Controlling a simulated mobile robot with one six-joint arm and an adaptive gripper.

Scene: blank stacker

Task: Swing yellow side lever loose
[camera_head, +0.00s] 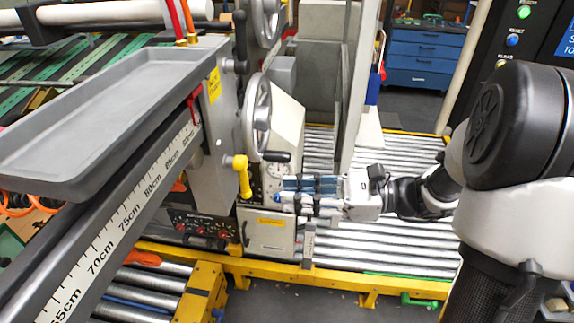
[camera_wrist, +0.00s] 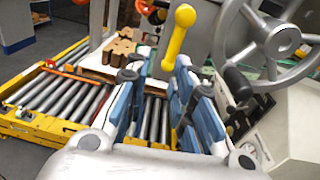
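The yellow side lever (camera_head: 241,175) hangs from the side of the grey machine column, its grip pointing down, below and left of the handwheel. In the wrist view the yellow lever (camera_wrist: 178,38) stands just beyond the fingertips, near the middle. My gripper (camera_head: 280,190) reaches in from the right, its tips a short way right of and slightly below the lever. In the wrist view my gripper (camera_wrist: 165,72) has its two blue-padded fingers apart, with nothing between them. The lever looks apart from the fingers.
A large handwheel (camera_head: 257,117) with a black knob sits just above the gripper; it also shows in the wrist view (camera_wrist: 278,42). A grey tray (camera_head: 100,110) and ruler rail (camera_head: 130,215) lie left. Roller conveyors (camera_head: 385,240) lie below. A control panel (camera_head: 203,230) sits below the lever.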

